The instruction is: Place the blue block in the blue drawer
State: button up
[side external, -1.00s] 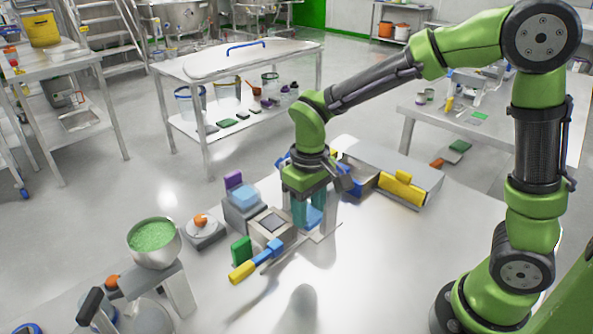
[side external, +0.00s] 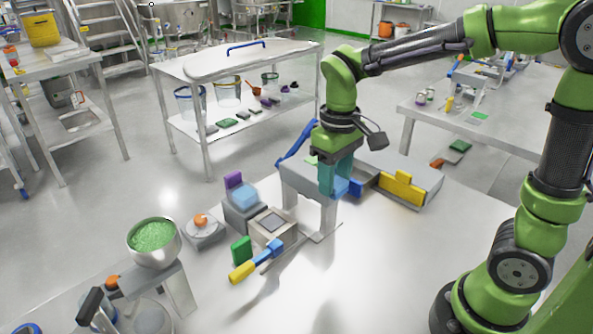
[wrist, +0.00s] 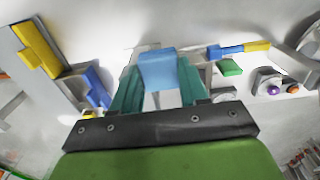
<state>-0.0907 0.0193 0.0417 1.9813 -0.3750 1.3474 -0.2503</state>
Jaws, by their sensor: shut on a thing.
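My gripper (side external: 337,180) has teal fingers shut on a light blue block (side external: 343,187). In the wrist view the block (wrist: 158,70) sits between both fingers (wrist: 158,92). It is held above the table, beside the grey drawer unit (side external: 410,172). The blue drawer front (side external: 357,187) shows just right of the block in the side view, partly hidden by my gripper. It also shows in the wrist view (wrist: 97,88), left of the fingers. I cannot tell how far that drawer is open. The yellow drawer (side external: 400,190) is on the same unit, farther right.
A grey stand (side external: 300,183) is just left of my gripper. The front right tabletop (side external: 400,260) is clear.

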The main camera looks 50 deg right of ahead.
jog(key=w+d, duration=0.4)
jog(key=d, duration=0.5)
jog(key=w+d+f, duration=0.1)
jog(key=w+d, duration=0.3)
jog(key=d, duration=0.5)
jog(key=w+d, duration=0.5)
jog(key=d, duration=0.4)
jog(key=f, duration=1.1)
jog(key=shift+s+a, duration=0.2)
jog(key=shift+a, duration=0.2)
jog(key=shift+f, duration=2.4)
jog(key=shift+f, duration=0.2)
jog(key=o, duration=0.8)
jog(key=shift+c, duration=0.2)
